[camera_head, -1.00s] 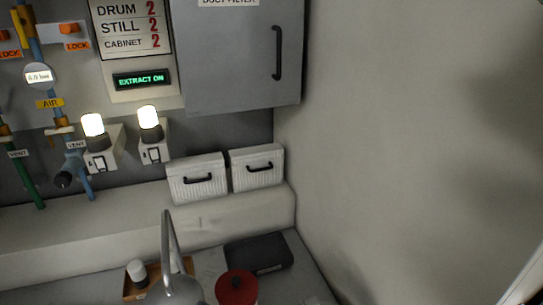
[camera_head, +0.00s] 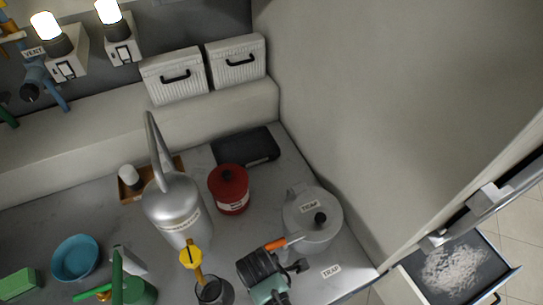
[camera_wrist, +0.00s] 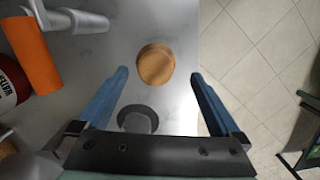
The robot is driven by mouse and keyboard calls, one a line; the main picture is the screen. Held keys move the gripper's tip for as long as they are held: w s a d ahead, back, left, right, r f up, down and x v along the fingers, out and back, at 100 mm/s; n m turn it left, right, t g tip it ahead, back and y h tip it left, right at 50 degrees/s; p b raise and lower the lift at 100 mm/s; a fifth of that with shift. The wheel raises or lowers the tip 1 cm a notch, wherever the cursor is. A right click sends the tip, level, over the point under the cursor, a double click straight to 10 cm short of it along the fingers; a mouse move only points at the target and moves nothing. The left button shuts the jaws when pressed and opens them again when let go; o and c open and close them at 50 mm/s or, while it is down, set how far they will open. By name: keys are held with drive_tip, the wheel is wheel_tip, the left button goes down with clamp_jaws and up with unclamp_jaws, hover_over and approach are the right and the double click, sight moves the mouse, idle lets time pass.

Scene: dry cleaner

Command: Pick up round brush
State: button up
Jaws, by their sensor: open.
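In the wrist view, a round wooden disc (camera_wrist: 155,64) lies on the grey worktop (camera_wrist: 98,62); it looks like the back of the round brush, and no bristles show. My gripper (camera_wrist: 160,74) is open and empty, its two blue fingers apart. The disc appears between and just beyond the fingertips; contact is not seen. A dark grey round piece (camera_wrist: 138,118) shows closer to the gripper's base, between the fingers. I cannot make out the round brush or my gripper with certainty in the head view.
An orange cylinder (camera_wrist: 31,55) and a red labelled container (camera_wrist: 10,82) stand left in the wrist view. Tiled floor (camera_wrist: 262,45) lies beyond the worktop edge. The head view shows a silver can (camera_head: 178,208), red pot (camera_head: 229,190), TRAP vessel (camera_head: 313,222) and blue bowl (camera_head: 75,258).

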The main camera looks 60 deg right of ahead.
drive_tip(key=shift+w+d+f, duration=0.1)
drive_tip(key=shift+d+f, duration=0.05)
drive_tip(key=shift+f, duration=1.15)
drive_tip(key=shift+w+d+f, duration=0.1)
drive_tip(key=shift+f, duration=1.15)
clamp_jaws()
drive_tip(key=shift+r, duration=0.15)
